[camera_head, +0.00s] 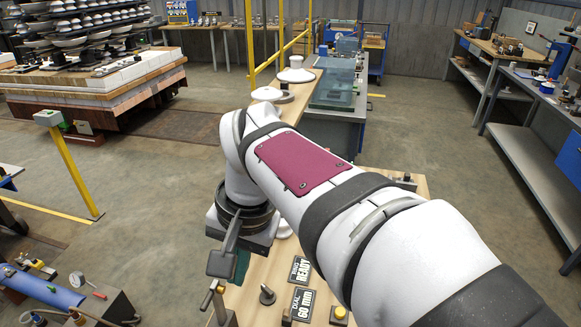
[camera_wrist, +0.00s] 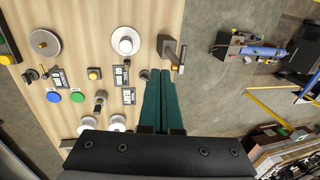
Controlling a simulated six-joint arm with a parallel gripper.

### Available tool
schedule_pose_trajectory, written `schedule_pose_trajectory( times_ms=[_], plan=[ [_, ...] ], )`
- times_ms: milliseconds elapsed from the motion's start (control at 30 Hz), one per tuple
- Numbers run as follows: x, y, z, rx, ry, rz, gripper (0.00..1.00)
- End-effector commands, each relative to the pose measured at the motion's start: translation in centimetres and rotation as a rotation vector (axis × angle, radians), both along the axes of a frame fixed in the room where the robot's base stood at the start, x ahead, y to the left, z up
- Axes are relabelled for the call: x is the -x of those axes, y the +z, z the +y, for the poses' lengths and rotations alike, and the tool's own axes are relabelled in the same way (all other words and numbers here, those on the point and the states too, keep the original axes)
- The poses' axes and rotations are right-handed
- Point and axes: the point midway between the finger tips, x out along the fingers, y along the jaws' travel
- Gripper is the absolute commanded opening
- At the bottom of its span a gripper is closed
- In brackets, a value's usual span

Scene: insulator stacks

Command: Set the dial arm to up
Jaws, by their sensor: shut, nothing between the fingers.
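My gripper (camera_wrist: 163,72) has long dark green fingers, closed together with nothing between them. In the head view it shows small (camera_head: 241,266), pointing down beside the panel's left edge. A "60 mm" label (camera_wrist: 122,75) lies beside a white round disc (camera_wrist: 125,41). I cannot tell for certain which part is the dial arm.
The wooden panel (camera_wrist: 75,15) also carries a grey disc (camera_wrist: 45,42), a yellow button (camera_wrist: 94,73), blue and green buttons, a dark knob (camera_wrist: 99,100) and white domes (camera_wrist: 88,125). A READY label (camera_head: 300,269) lies near my arm. Open floor is left of the panel.

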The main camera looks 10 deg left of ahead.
Motion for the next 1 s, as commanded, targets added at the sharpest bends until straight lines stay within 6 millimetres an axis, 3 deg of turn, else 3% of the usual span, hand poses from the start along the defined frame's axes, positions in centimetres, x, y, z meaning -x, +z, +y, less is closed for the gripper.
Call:
schedule_pose_trajectory(
  times_ms=[333,600,1000],
  plan=[
    [0.1,-7.5,1.5,0.005,0.004,0.003,0.0],
    [0.0,-8.6,4.8,0.003,0.005,0.001,0.0],
    [0.0,-8.7,5.3,0.004,0.004,0.001,0.0]
  ],
)
